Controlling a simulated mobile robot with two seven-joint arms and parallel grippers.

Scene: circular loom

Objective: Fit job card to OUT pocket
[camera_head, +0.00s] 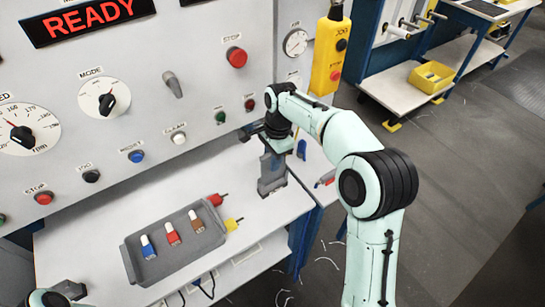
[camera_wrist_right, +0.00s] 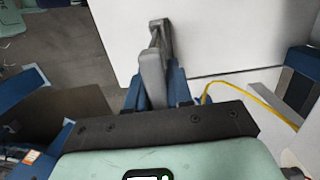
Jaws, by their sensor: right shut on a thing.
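My right gripper (camera_head: 271,185) points down beside the machine's front panel, over the right end of the white worktop (camera_head: 100,210). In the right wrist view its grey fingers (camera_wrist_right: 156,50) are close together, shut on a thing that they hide. I cannot make out a job card or a pocket marked OUT in either view. A small blue piece (camera_head: 302,148) shows just right of the gripper; I cannot tell what it is. My left gripper (camera_head: 70,291) is only partly in view at the bottom left, and its fingers cannot be read.
A yellow pendant (camera_head: 329,55) hangs near my right arm. A cart with a yellow bin (camera_head: 431,77) stands behind.

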